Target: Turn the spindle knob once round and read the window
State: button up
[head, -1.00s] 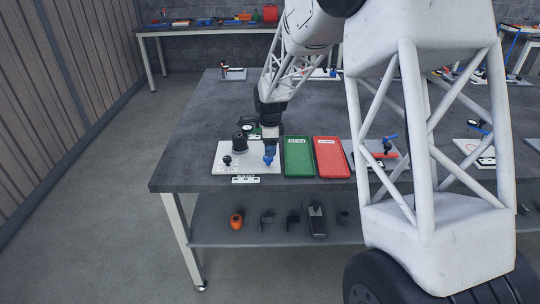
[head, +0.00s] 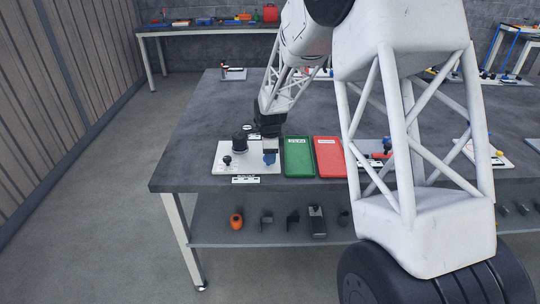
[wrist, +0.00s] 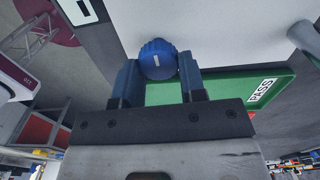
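The blue spindle knob (head: 269,159) stands at the right side of a white plate (head: 226,168) near the table's front left. In the wrist view the ribbed knob (wrist: 158,60) carries a white mark on its face. My gripper (head: 270,149) comes down over it from above. In the wrist view its two dark blue fingers (wrist: 159,72) sit on either side of the knob, apparently touching it, with no clear gap. I cannot make out a reading window for certain. A small black-and-white strip (head: 245,180) lies at the plate's front edge, too small to read.
A dark round cylinder (head: 240,141) and a small black knob (head: 227,160) stand on the same plate. A green tray (head: 299,167), marked PASS in the wrist view (wrist: 225,85), and a red tray (head: 331,167) lie close to the right. The table (head: 210,110) behind is mostly clear.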

jog(key=shift+c, duration=1.3)
jog(key=shift+n, duration=0.5)
jog(key=n, duration=0.4)
jog(key=shift+w, duration=0.15)
jog(key=n, duration=0.6)
jog(key=shift+w+a+n, duration=0.15)
jog(key=shift+n, duration=0.25)
jog(key=n, duration=0.6)
jog(key=shift+a, duration=0.2)
jog(key=n, duration=0.6)
jog(key=shift+a, duration=0.15)
jog(key=shift+n, duration=0.3)
